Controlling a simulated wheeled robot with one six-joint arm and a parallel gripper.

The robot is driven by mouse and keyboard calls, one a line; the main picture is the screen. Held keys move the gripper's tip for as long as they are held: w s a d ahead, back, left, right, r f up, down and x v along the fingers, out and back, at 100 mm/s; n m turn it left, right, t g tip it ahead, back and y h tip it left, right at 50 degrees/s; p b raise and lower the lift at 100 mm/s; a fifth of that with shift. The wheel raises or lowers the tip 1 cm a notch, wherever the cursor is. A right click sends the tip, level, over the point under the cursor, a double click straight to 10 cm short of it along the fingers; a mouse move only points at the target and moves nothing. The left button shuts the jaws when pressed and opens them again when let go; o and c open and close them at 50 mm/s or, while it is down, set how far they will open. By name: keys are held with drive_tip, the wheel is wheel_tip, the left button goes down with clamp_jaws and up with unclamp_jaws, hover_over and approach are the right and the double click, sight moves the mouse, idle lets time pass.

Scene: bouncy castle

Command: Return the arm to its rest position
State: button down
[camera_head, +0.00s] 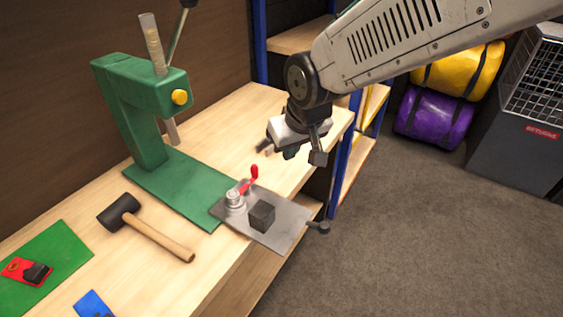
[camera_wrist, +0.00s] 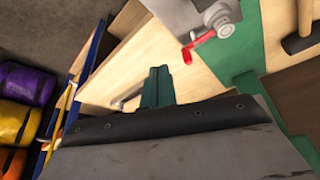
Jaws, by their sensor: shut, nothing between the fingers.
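My arm reaches in from the top right of the head view and bends down at the wrist. My gripper (camera_head: 290,153) hangs above the right end of the wooden workbench (camera_head: 222,130), behind the metal plate with the red-handled clamp. It touches nothing that I can see. In the wrist view its dark green fingers (camera_wrist: 157,88) are together with nothing between them. Part of the gripper is hidden behind the wrist in the head view.
A metal plate (camera_head: 282,232) bears a red-handled clamp (camera_head: 240,190) and dark block (camera_head: 261,216). A green press (camera_head: 140,110) and hammer (camera_head: 150,228) are left. Blue-framed shelves (camera_head: 347,160), purple (camera_head: 433,117) and yellow rolls (camera_head: 460,70) stand behind.

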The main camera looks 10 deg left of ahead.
drive_tip(key=shift+d+r, duration=0.2)
drive_tip(key=shift+r, duration=0.3)
drive_tip(key=s+d+r+m+h, duration=0.1)
drive_tip(key=s+d, duration=0.5)
drive_tip(key=d, duration=0.6)
drive_tip(key=s+d+r+m+g+h, duration=0.1)
drive_tip(key=s+d+r+m, duration=0.2)
drive_tip(key=s+d, duration=0.4)
drive_tip(key=s+d+r+m+g, duration=0.1)
drive_tip(key=s+d+r+m, duration=0.2)
drive_tip(key=d, duration=1.4)
drive_tip(key=s+m, duration=0.1)
drive_tip(key=s, duration=0.3)
drive_tip(key=shift+h, duration=0.4)
drive_tip(key=shift+r, duration=0.1)
